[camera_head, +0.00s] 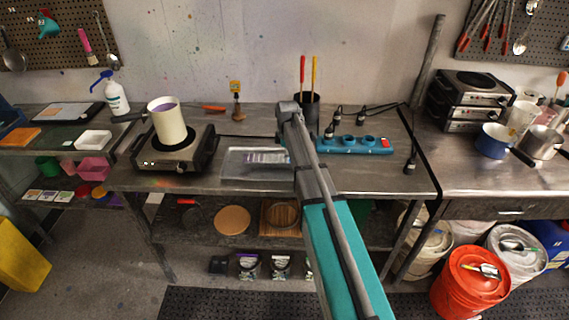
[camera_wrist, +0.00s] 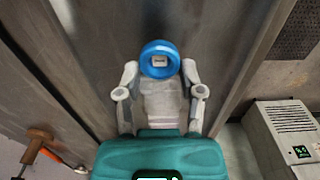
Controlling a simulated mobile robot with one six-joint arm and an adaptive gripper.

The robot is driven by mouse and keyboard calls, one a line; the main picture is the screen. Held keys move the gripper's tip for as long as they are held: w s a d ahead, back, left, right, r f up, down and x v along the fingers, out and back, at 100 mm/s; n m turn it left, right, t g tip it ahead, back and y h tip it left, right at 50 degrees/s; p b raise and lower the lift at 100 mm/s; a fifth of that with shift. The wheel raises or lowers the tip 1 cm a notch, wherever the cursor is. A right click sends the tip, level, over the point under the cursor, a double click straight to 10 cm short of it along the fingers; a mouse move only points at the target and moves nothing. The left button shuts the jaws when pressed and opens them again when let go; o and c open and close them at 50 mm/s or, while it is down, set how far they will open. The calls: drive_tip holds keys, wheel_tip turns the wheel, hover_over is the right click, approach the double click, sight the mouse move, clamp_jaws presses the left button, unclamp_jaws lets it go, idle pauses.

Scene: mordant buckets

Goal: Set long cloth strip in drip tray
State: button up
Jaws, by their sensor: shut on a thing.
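My gripper (camera_wrist: 161,70) shows in the wrist view, its two pale fingers closed on a blue ring-shaped thing (camera_wrist: 147,50) with a small light patch in its middle. I cannot tell whether this is the long cloth strip; no other strip of cloth is clear to see. In the head view my arm crosses the middle of the bench and hides my gripper and what it holds. A shallow, shiny metal tray (camera_head: 229,170), which looks like the drip tray, lies on the bench just left of my arm. Pale, purplish streaks show in it, perhaps reflections.
A hotplate (camera_head: 180,158) with a cream pot (camera_head: 169,124) stands left of the tray. A teal power strip (camera_head: 352,145) and a dark cup (camera_head: 309,105) of tools are near my arm. The wrist view shows a pale device (camera_wrist: 284,130) at right and a wooden-headed tool (camera_wrist: 37,140) at left.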

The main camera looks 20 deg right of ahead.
drive_tip(key=shift+f+b, duration=0.9)
drive_tip(key=shift+f, duration=0.35)
drive_tip(key=o, duration=1)
drive_tip(key=shift+o, duration=0.2)
drive_tip(key=shift+r, duration=0.1)
wheel_tip(320, 180, up, 12)
drive_tip(key=p, duration=1.2)
drive_tip(key=shift+s, duration=0.15)
